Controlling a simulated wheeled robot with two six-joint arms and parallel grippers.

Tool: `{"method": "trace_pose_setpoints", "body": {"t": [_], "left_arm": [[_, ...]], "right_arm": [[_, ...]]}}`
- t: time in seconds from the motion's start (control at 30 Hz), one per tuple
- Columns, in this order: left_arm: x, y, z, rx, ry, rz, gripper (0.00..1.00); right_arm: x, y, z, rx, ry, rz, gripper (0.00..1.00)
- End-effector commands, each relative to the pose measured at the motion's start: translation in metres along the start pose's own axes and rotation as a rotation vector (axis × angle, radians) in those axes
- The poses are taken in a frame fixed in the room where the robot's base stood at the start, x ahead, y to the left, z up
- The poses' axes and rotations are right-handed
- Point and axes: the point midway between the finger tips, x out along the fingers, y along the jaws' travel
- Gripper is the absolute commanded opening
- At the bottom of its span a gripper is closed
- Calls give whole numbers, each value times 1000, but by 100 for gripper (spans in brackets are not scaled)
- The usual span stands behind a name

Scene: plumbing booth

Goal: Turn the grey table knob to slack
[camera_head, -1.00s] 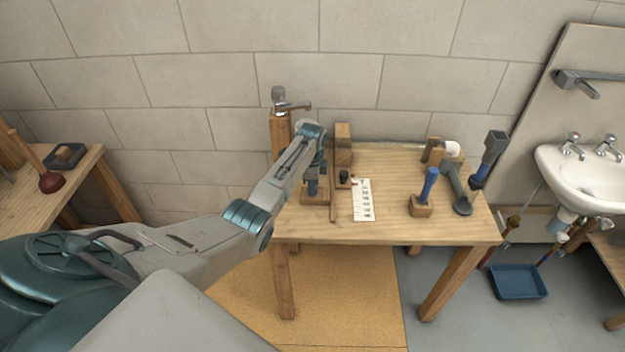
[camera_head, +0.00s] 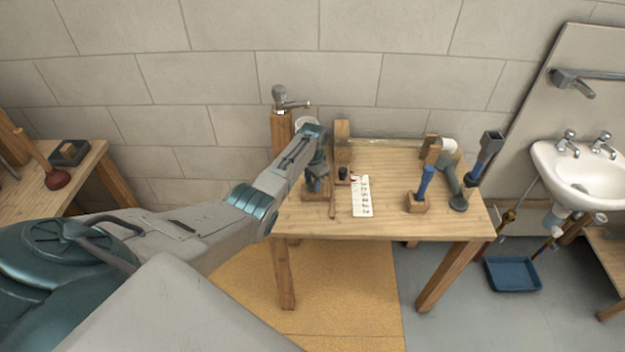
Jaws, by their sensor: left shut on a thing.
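My left gripper (camera_head: 314,186) points down over a wooden base (camera_head: 316,200) at the left end of the wooden table (camera_head: 385,222). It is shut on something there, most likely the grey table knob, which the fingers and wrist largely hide. The way the knob is turned cannot be made out. My right gripper is not in view.
A white marked card (camera_head: 361,197) and a small dark knob (camera_head: 343,173) lie right of the gripper. A blue-handled tool (camera_head: 426,183) stands in a wooden block. A pipe (camera_head: 390,143) runs along the back. A tap (camera_head: 290,103) on a post stands behind.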

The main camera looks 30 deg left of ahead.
Motion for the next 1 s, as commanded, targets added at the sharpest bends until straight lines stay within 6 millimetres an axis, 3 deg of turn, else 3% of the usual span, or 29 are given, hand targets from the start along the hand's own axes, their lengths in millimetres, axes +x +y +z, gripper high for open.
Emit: {"method": "trace_pose_setpoints", "body": {"t": [0.7, 0.73, 0.8, 1.0], "left_arm": [[-2, -1, -1, -72, 3, -2, 9], [-2, -1, -1, -72, 3, -2, 38], [-1, -1, -1, -71, 3, -2, 52], [-1, 0, 0, -71, 2, -1, 54]], "right_arm": [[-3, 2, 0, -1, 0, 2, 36], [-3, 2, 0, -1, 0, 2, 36], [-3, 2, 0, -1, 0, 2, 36], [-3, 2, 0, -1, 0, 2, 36]]}}
